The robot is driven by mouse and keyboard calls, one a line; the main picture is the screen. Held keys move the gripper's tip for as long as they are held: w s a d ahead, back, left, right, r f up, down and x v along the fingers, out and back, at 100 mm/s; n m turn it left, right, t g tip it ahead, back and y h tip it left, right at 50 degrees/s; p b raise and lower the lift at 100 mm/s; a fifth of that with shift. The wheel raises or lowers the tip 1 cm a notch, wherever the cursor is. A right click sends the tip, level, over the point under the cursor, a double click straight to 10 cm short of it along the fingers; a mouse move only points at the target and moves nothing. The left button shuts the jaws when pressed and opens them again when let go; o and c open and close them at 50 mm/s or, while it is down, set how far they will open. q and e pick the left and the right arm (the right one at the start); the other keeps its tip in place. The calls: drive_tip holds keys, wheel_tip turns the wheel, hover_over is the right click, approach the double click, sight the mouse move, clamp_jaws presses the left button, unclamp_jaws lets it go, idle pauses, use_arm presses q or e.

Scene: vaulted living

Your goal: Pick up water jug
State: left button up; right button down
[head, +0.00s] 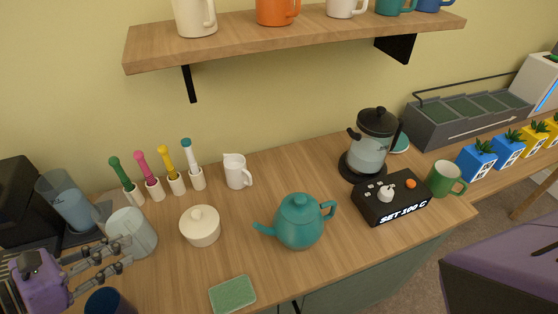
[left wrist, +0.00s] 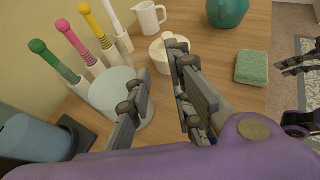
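The water jug (head: 138,230) is a pale, translucent vessel standing upright on the wooden counter at the left. It also shows in the left wrist view (left wrist: 112,88). My left gripper (head: 122,254) is open beside it, with its fingers overlapping the jug's lower left side in the head view. In the left wrist view one finger crosses the jug's right part and the other is further right, past its edge; my left gripper (left wrist: 158,100) is empty between them. I cannot tell whether it touches the jug. My right gripper (left wrist: 296,62) shows partly at the right edge of that view; its state is unclear.
A white lidded pot (head: 200,228), teal teapot (head: 298,222), green sponge (head: 232,294) and dark blue cup (head: 110,303) are near. Several colored-handled tools (head: 170,172) stand behind the jug. A black machine (head: 20,195) holds a bluish translucent container (head: 66,204) at left.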

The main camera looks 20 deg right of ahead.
sight(139, 236)
use_arm(q)
drive_tip(key=p+x, duration=0.1)
drive_tip(key=x, duration=0.4)
drive_tip(key=shift+w+d+f, duration=0.1)
drive_tip(key=shift+w+d, duration=0.05)
drive_tip(key=shift+d, duration=0.05)
drive_tip(key=shift+d+f, duration=0.1)
drive_tip(key=shift+f, duration=0.05)
clamp_jaws()
drive_tip(key=shift+w, duration=0.15)
